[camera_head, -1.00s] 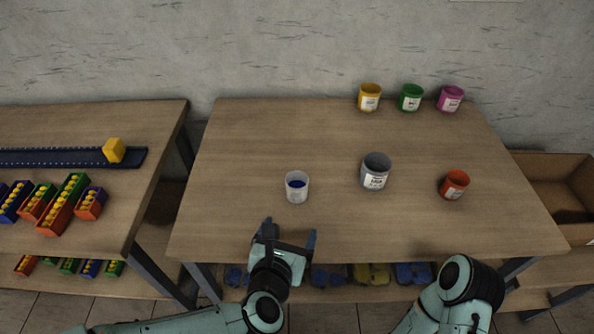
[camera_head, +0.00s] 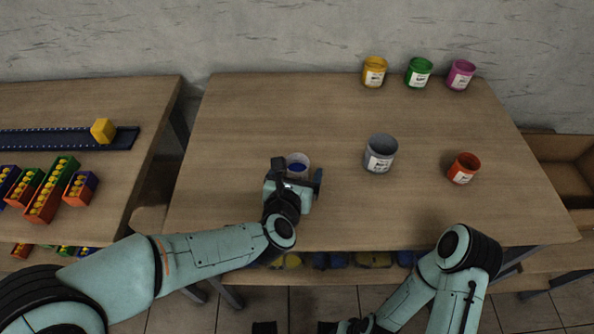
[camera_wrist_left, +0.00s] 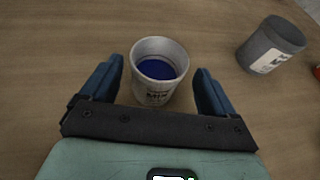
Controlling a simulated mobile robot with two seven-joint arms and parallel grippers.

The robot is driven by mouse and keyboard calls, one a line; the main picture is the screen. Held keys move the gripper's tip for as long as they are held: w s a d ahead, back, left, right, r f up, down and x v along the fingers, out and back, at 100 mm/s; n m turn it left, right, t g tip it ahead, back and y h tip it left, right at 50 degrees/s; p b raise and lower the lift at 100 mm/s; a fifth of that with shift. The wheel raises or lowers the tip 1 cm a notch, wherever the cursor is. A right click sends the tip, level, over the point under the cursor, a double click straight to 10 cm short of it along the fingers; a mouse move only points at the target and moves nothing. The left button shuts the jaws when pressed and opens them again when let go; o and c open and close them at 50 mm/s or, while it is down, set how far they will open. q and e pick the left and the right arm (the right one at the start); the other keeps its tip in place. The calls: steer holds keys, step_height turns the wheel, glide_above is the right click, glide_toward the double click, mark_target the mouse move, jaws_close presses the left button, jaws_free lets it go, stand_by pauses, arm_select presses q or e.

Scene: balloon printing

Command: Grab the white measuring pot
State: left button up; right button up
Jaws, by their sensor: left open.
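The white measuring pot (camera_head: 298,161) stands upright on the wooden table (camera_head: 240,110), with blue liquid inside. In the left wrist view the pot (camera_wrist_left: 158,92) has a printed label on its near side and sits between the two blue fingers. My left gripper (camera_head: 296,178) is open, its fingers on either side of the pot's near part. I see a gap between each finger and the pot. The gripper body hides the pot's lower part in the head view. My right arm reaches the bottom edge, where its gripper is not clearly shown.
A grey can (camera_head: 380,154) stands right of the pot, and an orange-red can (camera_head: 463,168) further right. Yellow (camera_head: 374,73), green (camera_head: 418,73) and pink (camera_head: 461,75) cans line the back. A left table (camera_head: 80,100) holds colored boxes. The table's left back is clear.

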mark_target(299, 164)
arm_select(q)
steer(key=x, duration=0.4)
steer(key=shift+a+f, duration=0.1)
steer(key=shift+a, duration=0.1)
steer(key=c, duration=1.1)
